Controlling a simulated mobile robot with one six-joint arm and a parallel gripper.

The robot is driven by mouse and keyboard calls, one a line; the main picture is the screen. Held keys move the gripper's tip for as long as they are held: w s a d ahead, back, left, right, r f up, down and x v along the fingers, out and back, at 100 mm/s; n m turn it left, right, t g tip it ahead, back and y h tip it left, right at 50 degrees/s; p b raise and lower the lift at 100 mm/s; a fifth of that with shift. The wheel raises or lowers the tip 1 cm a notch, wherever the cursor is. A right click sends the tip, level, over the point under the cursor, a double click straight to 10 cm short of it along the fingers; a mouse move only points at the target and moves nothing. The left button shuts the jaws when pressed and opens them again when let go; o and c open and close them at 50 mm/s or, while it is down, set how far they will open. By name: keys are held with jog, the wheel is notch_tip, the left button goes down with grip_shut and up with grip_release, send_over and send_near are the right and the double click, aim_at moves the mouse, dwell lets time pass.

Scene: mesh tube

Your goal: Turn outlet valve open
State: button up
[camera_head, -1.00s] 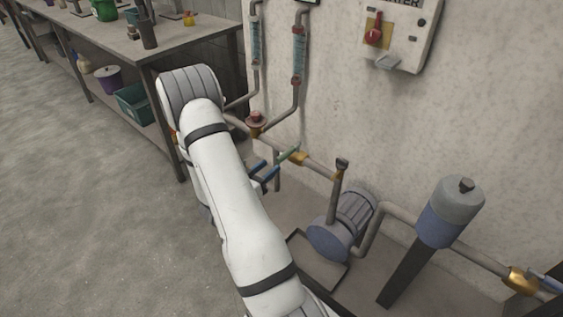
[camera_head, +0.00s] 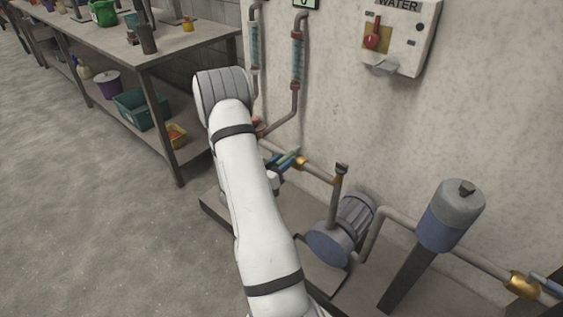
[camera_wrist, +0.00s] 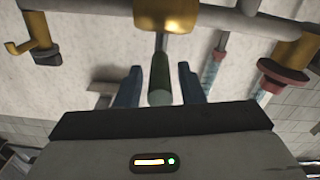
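A brass valve (camera_wrist: 166,14) with a green lever handle (camera_wrist: 160,78) sits on the grey pipe along the wall. No label shows whether it is the outlet valve. In the wrist view the handle points toward my gripper (camera_wrist: 159,86). My two blue fingers are open, one on each side of the handle, with a visible gap on both sides. In the head view my gripper (camera_head: 280,161) is at the green handle (camera_head: 288,157), and my arm partly hides this area. Another brass valve (camera_head: 523,286) with a blue lever is on the pipe at far right.
A red handwheel (camera_wrist: 285,76) and clear flow tubes (camera_head: 297,62) are beside the valve. A blue pump (camera_head: 328,244) and a grey-blue cylinder (camera_head: 450,214) stand right of my arm. A control box (camera_head: 405,40) is on the wall. A workbench (camera_head: 175,45) stands at left.

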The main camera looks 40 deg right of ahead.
grip_shut()
